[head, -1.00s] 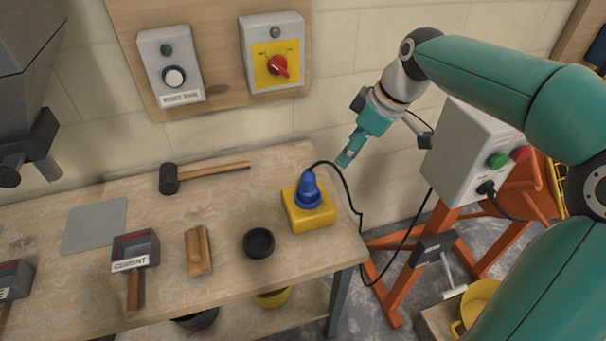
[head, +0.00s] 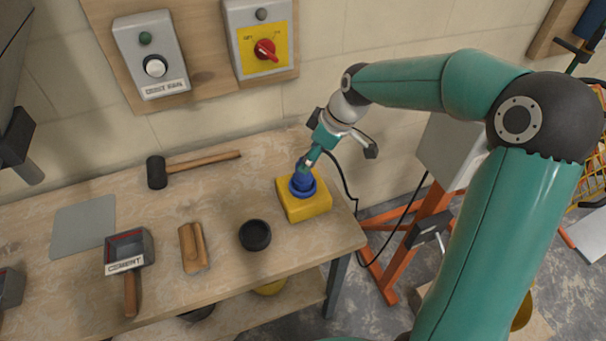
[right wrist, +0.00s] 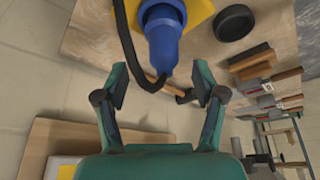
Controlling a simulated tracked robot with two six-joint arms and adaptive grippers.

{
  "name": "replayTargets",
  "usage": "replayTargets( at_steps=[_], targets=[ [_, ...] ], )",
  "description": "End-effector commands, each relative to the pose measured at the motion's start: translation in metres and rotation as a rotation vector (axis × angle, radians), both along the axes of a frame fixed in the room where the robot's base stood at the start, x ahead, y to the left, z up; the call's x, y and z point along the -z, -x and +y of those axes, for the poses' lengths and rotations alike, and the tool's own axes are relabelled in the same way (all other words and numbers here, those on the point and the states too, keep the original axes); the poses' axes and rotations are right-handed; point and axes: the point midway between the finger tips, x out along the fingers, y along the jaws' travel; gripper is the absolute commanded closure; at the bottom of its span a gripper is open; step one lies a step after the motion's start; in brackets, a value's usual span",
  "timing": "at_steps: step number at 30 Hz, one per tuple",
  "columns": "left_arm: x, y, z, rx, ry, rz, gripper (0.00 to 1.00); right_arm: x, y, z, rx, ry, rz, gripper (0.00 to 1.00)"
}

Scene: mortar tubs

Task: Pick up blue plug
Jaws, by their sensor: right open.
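The blue plug (head: 303,180) stands upright in the yellow block (head: 305,205) at the right end of the workbench. A black cable runs from its top and down past the bench's right edge. My right gripper (head: 306,161) is at the top of the plug, its fingers partly hiding it. In the right wrist view the plug (right wrist: 162,45) lies just ahead of my right gripper (right wrist: 160,82), whose two fingers are spread apart with the plug's narrow end near the gap between them. The cable passes beside one finger. My left gripper is not in view.
A black cup (head: 255,235), a wooden float (head: 194,248), a mallet (head: 195,168) and a cement scoop (head: 129,262) sit left of the block. A grey control box (head: 452,150) on an orange stand is right of the bench. The wall with switches is behind.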

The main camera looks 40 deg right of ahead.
Motion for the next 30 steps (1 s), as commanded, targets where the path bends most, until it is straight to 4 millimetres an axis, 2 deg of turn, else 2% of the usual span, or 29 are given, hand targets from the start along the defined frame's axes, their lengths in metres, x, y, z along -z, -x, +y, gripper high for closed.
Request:
replayTargets(
  at_steps=[5, 13, 22, 30],
  targets=[
    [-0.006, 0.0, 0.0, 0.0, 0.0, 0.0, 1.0, 0.011, -0.003, 0.004, -0.002, -0.002, 0.004, 0.3],
    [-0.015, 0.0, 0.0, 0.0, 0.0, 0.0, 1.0, 0.044, -0.014, 0.014, 0.0, -0.001, 0.004, 0.3],
    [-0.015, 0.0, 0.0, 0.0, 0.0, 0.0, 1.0, 0.049, -0.016, 0.015, 0.001, 0.0, 0.0, 0.3],
    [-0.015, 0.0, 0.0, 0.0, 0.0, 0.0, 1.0, 0.049, -0.016, 0.014, 0.001, 0.0, 0.0, 0.75]
  ],
)
